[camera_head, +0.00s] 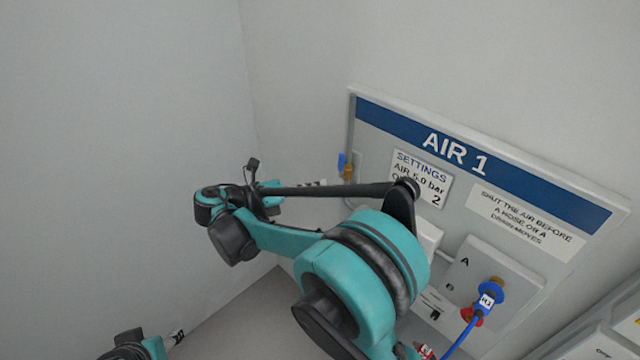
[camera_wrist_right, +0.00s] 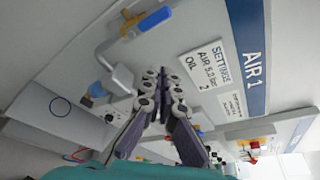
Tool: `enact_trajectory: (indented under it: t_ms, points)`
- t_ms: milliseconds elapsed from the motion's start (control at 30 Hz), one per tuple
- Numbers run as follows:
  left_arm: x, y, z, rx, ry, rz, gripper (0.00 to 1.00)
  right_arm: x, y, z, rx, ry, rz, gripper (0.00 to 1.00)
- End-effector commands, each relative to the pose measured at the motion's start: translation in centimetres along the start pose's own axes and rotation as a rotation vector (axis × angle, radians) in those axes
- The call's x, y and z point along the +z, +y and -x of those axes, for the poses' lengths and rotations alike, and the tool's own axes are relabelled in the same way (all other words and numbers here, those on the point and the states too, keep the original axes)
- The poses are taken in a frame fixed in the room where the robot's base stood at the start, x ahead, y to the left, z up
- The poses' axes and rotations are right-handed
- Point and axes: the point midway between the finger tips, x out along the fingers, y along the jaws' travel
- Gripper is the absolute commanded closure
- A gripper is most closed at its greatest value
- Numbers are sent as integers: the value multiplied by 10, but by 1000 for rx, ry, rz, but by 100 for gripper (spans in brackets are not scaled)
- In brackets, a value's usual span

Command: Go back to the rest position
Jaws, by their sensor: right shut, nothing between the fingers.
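My right gripper (camera_wrist_right: 158,76) shows in the right wrist view with its dark fingers together and nothing between them. It is in front of the left part of the AIR 1 panel (camera_wrist_right: 246,55), apart from anything I can make out. In the head view my right arm crosses the middle and covers part of the AIR 1 panel (camera_head: 362,140); its fingers cannot be made out there. A teal and black part of my left arm shows at the lower left edge of the head view; its gripper is out of frame.
A blue-handled valve (camera_wrist_right: 152,20) is close to the right fingers. The settings card (camera_head: 421,179) and a blue hose (camera_head: 466,333), plugged at a fitting, are on the panel. Grey units (camera_head: 610,335) stand at lower right. Bare wall (camera_head: 120,130) fills the left.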

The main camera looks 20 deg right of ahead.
Motion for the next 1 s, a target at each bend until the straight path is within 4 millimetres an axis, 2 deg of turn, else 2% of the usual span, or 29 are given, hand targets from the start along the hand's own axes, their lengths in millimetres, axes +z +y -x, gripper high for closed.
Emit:
enact_trajectory:
  t_ms: [333, 467, 567, 733, 867, 1000]
  points:
    - [0, 0, -1, 0, 0, 0, 49, -1, -1, -2, 6, 3, -10, 100]
    - [4, 0, -6, 0, 0, 0, 49, -14, -4, -14, 74, 43, -131, 100]
    - [10, 0, -14, 0, 0, 0, 49, -39, -6, -29, 178, 131, -347, 100]
    - [20, 0, -28, 0, 0, 0, 49, -102, -6, -42, 347, 407, -858, 100]
    - [28, 0, -39, 0, 0, 0, 49, -153, -3, -35, 398, 693, -1276, 100]
    - [36, 0, -50, 0, 0, 0, 49, -204, 4, -16, 354, 1060, -1725, 100]
